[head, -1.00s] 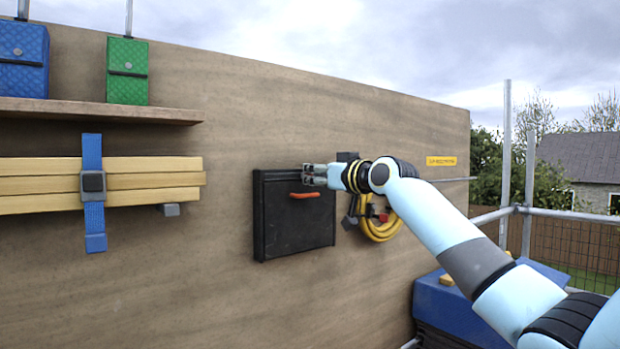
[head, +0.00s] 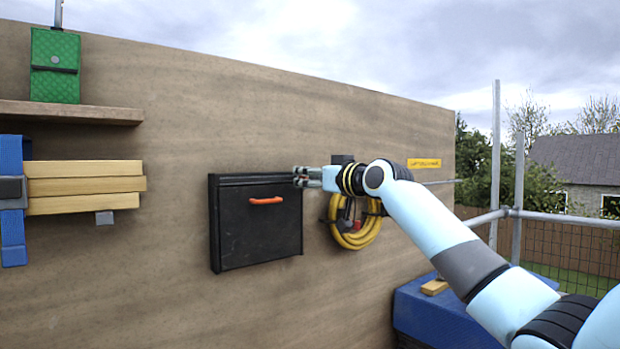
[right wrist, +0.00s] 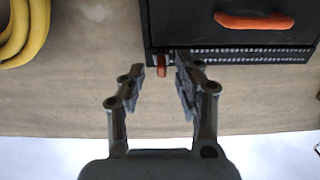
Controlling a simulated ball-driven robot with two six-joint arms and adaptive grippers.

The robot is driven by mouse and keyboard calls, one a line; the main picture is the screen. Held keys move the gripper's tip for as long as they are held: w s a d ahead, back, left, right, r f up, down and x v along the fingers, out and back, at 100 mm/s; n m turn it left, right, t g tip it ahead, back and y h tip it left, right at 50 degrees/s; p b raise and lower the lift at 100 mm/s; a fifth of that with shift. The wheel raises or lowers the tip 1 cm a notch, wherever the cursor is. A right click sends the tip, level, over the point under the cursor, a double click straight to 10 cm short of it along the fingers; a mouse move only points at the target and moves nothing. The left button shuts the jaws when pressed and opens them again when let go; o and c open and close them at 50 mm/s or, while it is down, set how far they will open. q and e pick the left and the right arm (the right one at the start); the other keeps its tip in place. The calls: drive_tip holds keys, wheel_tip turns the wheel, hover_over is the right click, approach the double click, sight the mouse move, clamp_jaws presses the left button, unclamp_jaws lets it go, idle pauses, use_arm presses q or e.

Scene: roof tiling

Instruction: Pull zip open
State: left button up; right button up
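A black pouch (head: 255,236) with an orange handle (head: 266,201) hangs on the wooden wall. In the right wrist view the pouch (right wrist: 190,22) shows upside down, with its toothed zip (right wrist: 245,55) running along the top edge. A small orange-red zip pull (right wrist: 161,66) sits at one end of the zip. My right gripper (head: 302,177) is at the pouch's upper right corner. In the right wrist view my right gripper (right wrist: 161,80) is open, with the pull between its fingertips and a gap visible on both sides. My left gripper is out of view.
A coiled yellow hose (head: 355,236) hangs just right of the pouch. Strapped yellow boards (head: 85,187) and a shelf (head: 70,112) with a green case (head: 55,65) are to the left. A blue box (head: 430,318) stands below right. The wall below the pouch is clear.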

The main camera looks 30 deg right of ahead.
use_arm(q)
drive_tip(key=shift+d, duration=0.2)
use_arm(e)
drive_tip(key=s+d, duration=0.1)
drive_tip(key=s, duration=1.1)
drive_tip(key=shift+d, duration=0.25)
drive_tip(key=shift+f, duration=0.1)
